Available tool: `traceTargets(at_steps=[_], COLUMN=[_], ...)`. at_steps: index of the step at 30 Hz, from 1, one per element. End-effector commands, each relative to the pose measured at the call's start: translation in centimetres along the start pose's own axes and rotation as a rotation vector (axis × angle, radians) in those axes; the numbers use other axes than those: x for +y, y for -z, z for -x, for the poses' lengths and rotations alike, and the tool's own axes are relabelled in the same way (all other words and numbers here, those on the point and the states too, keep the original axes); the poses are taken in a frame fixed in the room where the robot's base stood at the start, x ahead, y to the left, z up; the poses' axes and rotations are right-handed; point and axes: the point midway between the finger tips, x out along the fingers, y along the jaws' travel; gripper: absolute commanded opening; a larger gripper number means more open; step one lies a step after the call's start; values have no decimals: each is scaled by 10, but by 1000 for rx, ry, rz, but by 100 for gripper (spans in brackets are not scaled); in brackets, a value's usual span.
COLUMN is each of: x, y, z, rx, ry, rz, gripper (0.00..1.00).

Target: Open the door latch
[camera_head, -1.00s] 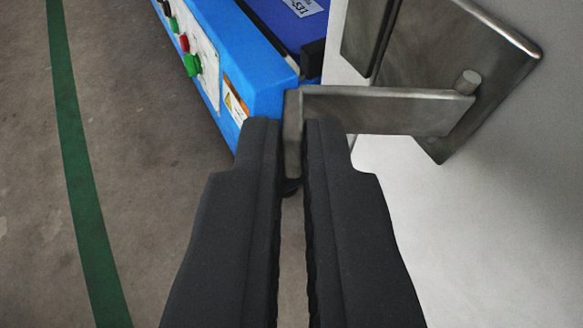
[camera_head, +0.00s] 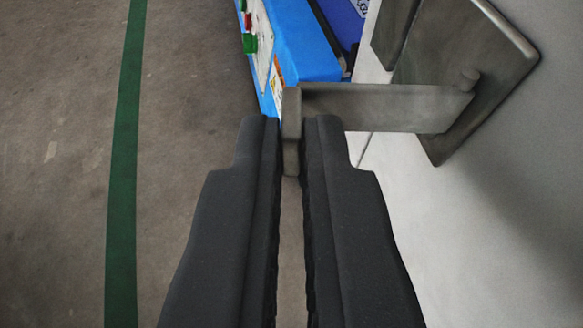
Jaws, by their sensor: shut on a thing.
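The door latch (camera_head: 385,106) is a grey metal bar that runs left to right, with a bent tab (camera_head: 291,150) at its left end. A small round pin shows near its right end, by a tilted metal plate (camera_head: 490,70) on the pale door surface (camera_head: 480,240). My gripper (camera_head: 292,130) is shut on the bent tab, with one black finger on each side of it. The fingers hide part of the tab's sides.
A blue machine (camera_head: 305,50) with green and red buttons stands beyond the latch at the top. A green line (camera_head: 125,150) runs along the bare grey-brown floor (camera_head: 190,130) at left. The floor at left is clear.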

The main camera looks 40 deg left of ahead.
Motion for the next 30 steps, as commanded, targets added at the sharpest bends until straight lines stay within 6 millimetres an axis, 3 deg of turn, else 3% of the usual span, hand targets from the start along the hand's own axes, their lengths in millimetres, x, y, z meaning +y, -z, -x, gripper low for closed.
traceTargets(at_steps=[3, 4, 6, 17, 23, 30], x=[4, 4, 4, 2, 3, 3], y=[3, 3, 2, 2, 3, 4], z=[1, 1, 1, 5, 34, 85], rx=[2, 2, 2, 0, -2, 1], ry=[-8, -8, -8, -4, -8, -7], rz=[4, 4, 3, 2, 1, 3], gripper=[0, 14, 27, 27, 27, 27])
